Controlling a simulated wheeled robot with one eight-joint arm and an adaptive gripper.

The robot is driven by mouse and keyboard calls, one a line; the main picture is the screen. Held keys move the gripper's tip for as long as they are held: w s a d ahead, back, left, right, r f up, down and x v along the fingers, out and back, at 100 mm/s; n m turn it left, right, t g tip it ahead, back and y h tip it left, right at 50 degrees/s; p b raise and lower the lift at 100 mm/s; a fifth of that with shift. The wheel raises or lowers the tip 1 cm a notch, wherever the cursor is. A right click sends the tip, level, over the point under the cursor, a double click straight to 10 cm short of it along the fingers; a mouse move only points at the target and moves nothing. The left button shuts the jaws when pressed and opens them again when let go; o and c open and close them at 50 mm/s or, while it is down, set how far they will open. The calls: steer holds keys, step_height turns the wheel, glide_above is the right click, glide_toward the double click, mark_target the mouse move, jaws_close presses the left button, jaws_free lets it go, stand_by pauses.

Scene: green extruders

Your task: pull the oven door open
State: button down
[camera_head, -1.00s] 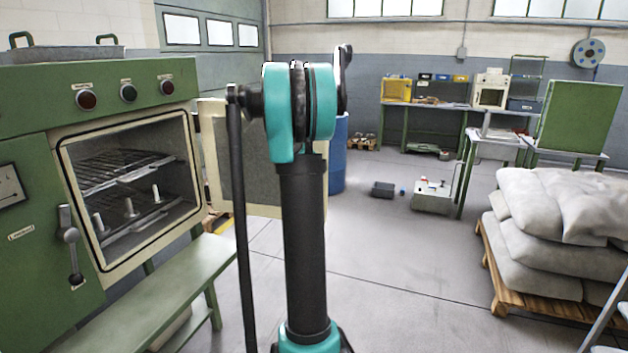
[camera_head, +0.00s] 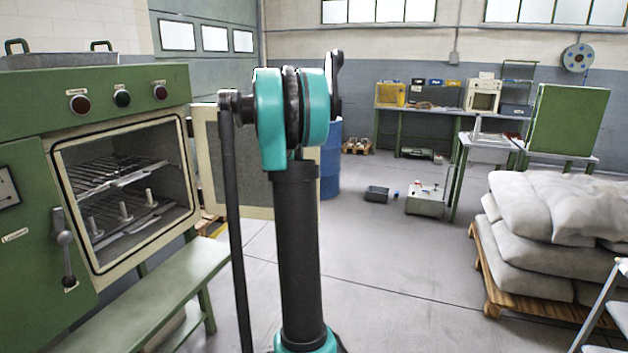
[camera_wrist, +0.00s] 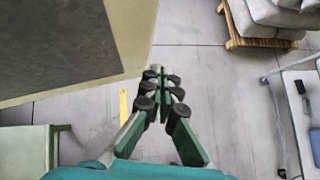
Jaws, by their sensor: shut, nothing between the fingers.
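The green oven (camera_head: 40,180) stands at the left in the head view, with its cream-framed chamber open and wire racks inside. Its oven door (camera_head: 208,165) stands swung out at the right of the opening, partly hidden behind my arm. In the wrist view the oven door (camera_wrist: 128,35) fills the upper left, with its grey panel and cream edge. My gripper (camera_wrist: 160,78) is shut and empty, to the right of and below the door's edge in that picture. I see no clear contact with the door. The head view does not show my gripper.
A green bench (camera_head: 150,290) stands in front of the oven, and shows in the wrist view (camera_wrist: 25,150). A pallet (camera_head: 490,285) with grey sacks (camera_head: 545,215) is at the right. A blue drum (camera_head: 329,165) stands behind the door.

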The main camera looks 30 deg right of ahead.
steer(key=s+a+r, duration=0.4)
steer(key=s+r, duration=0.1)
steer(key=r, duration=0.2)
steer(key=shift+a, duration=0.3)
steer(key=s+a+f+m+y, duration=0.4)
steer(key=s+a+f+m, duration=0.7)
steer(key=a, duration=0.5)
steer(key=s+a+f+m+y, duration=0.4)
steer(key=s+a+f+m, duration=0.7)
steer(key=s+a+f, duration=0.3)
steer(key=s+a, duration=0.1)
steer(key=s, duration=0.1)
steer(key=shift+s+a+f+m+t, duration=0.3)
steer(key=shift+a+f+m, duration=0.05)
steer(key=shift+f+m, duration=0.05)
steer(key=shift+d, duration=0.1)
